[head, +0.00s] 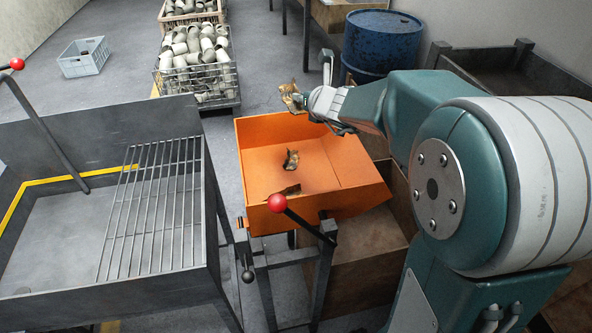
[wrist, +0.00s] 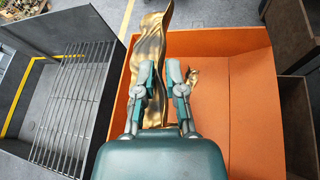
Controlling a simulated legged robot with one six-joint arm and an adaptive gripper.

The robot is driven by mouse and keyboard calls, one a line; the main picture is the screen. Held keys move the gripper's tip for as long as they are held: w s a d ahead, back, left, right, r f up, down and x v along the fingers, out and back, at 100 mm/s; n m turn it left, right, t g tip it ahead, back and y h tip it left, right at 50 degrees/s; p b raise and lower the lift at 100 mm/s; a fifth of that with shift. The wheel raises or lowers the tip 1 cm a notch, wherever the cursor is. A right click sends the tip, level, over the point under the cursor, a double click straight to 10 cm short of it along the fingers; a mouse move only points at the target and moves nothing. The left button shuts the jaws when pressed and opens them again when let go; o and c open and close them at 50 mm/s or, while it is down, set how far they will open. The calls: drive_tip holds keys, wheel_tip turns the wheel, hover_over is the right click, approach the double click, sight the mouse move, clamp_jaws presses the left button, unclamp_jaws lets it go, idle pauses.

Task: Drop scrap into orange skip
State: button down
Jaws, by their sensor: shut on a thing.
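The orange skip (head: 262,165) stands in the middle of the head view, and its orange floor also shows in the wrist view (wrist: 246,100). One crumpled brown-gold scrap piece (head: 291,160) lies in it, and another (head: 285,192) shows near its front wall. My gripper (head: 304,97) is above the far part of the skip, shut on a long crumpled gold scrap piece (wrist: 151,55). In the wrist view the fingers (wrist: 158,80) close on the scrap, which sticks out well ahead of them.
A grey bin with a wire grate (head: 155,205) stands left of the skip. Red-knobbed levers (head: 278,203) rise near the skip's front and at far left. Behind are a crate of metal cups (head: 196,68), a blue drum (head: 382,42) and a pale blue crate (head: 83,60).

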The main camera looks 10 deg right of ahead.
drive_tip(key=shift+d+f, duration=0.15)
drive_tip(key=shift+d, duration=0.05)
drive_tip(key=c, duration=0.6)
unclamp_jaws()
drive_tip(key=shift+c, duration=0.2)
drive_tip(key=v, duration=1.2)
